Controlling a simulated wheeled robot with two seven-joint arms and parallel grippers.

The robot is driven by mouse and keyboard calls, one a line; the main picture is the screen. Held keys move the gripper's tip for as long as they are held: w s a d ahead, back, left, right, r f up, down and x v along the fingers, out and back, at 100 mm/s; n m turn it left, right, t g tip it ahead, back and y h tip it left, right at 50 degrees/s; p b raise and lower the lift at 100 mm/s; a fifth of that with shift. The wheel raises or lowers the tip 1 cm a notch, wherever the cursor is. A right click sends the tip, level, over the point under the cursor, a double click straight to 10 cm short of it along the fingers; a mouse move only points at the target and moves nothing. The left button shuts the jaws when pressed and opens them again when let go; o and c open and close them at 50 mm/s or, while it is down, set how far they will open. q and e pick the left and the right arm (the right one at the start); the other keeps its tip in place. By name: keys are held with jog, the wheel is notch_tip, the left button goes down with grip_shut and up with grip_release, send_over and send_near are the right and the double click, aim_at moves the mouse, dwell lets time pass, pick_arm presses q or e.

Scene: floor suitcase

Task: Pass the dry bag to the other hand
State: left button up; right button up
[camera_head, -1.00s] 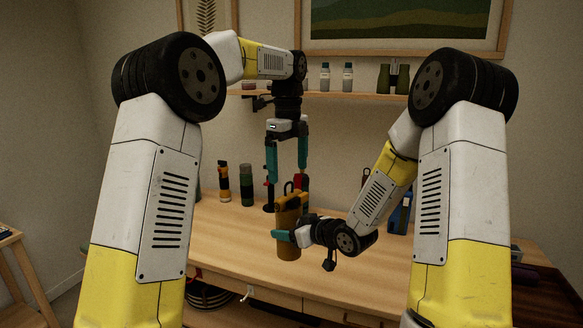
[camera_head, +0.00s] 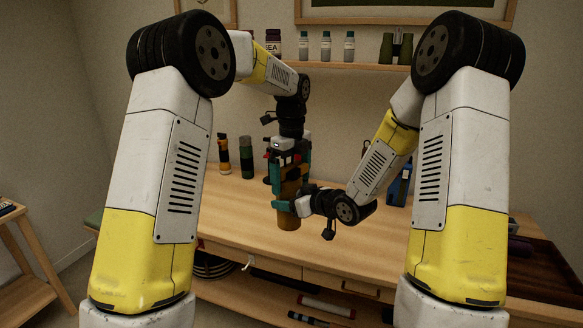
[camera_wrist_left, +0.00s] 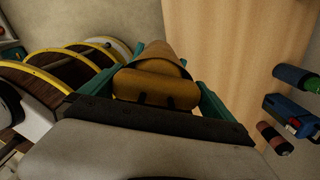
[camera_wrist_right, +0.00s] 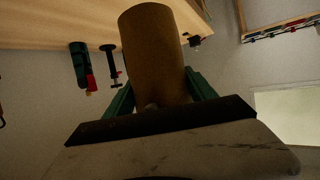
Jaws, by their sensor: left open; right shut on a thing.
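The dry bag (camera_head: 289,195) is a mustard-brown upright cylinder above the workbench, in front of its middle. My right gripper (camera_head: 287,208) is shut on its lower part from the right. In the right wrist view the bag (camera_wrist_right: 155,55) stands between the teal fingers. My left gripper (camera_head: 290,178) points down from above, open, with its teal fingers on either side of the bag's upper part. In the left wrist view the bag's rolled top (camera_wrist_left: 157,88) lies between the open fingers. Whether those fingers touch it I cannot tell.
The wooden workbench (camera_head: 345,235) has free room in front. A green bottle (camera_head: 246,157) and a black-and-orange torch (camera_head: 224,155) stand at its back left. A blue object (camera_head: 399,185) stands at the right. A shelf (camera_head: 345,66) with bottles and binoculars (camera_head: 397,47) hangs behind.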

pick_arm(q)
jog(key=shift+f, duration=0.15)
jog(key=c, duration=1.2)
pick_arm(e)
jog(key=shift+a, duration=0.1)
pick_arm(q)
jog(key=shift+c, duration=1.4)
pick_arm(e)
jog(key=o, duration=1.8)
